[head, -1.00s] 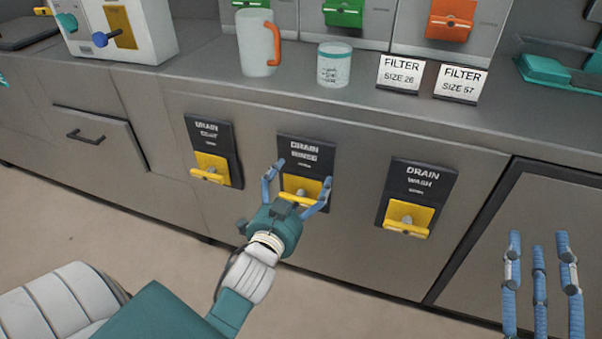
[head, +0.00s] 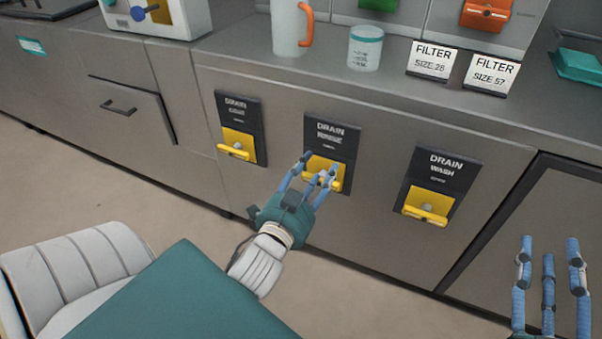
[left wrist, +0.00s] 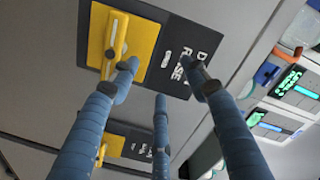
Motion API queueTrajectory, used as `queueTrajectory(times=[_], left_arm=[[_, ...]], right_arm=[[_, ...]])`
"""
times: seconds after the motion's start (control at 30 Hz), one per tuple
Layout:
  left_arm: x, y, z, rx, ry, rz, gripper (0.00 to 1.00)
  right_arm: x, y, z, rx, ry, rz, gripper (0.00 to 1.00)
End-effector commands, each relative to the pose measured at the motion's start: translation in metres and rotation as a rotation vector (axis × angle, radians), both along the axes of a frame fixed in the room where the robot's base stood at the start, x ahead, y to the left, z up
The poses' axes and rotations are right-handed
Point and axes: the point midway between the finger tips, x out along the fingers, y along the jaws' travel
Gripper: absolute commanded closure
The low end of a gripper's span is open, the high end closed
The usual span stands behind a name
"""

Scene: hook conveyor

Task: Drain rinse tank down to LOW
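The drain rinse valve (head: 334,131) has a dark label plate and a yellow lever plate (head: 313,170) on the cabinet front. My left gripper (head: 318,170) is at that yellow plate, its fingers covering part of it. In the left wrist view, the yellow lever (left wrist: 115,36) lies just beyond the left fingertip. The fingertips are apart, with nothing clearly held between them; whether one touches the lever I cannot tell. My right gripper (head: 550,250) is open and empty at the lower right. The rinse tank's level is not readable here.
A drain valve (head: 238,146) stands to the left and the drain wash valve (head: 427,204) to the right. On the counter are a mug (head: 290,30), a cup (head: 365,50) and two filter signs (head: 432,60). The floor in front is clear.

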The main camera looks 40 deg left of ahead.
Motion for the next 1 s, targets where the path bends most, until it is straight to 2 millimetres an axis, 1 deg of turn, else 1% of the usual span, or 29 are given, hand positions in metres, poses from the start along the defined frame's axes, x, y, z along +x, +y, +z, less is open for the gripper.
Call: queueTrajectory(times=[0.03, 0.13, 0.47, 1.0], left_arm=[[-0.005, -0.001, -0.004, -0.003, 0.010, 0.001, 0.54], [-0.012, -0.003, -0.007, -0.006, 0.016, 0.002, 0.54], [-0.035, -0.008, -0.010, -0.010, 0.020, 0.003, 0.54], [-0.072, -0.017, -0.012, -0.012, 0.022, 0.002, 0.54]], right_arm=[[0.000, -0.001, 0.000, -0.001, 0.006, -0.001, 0.60], [0.000, -0.001, -0.004, -0.006, 0.022, -0.002, 0.60], [0.001, -0.001, -0.012, -0.014, 0.048, -0.003, 0.60], [0.001, -0.002, -0.010, -0.012, 0.035, -0.004, 0.60]])
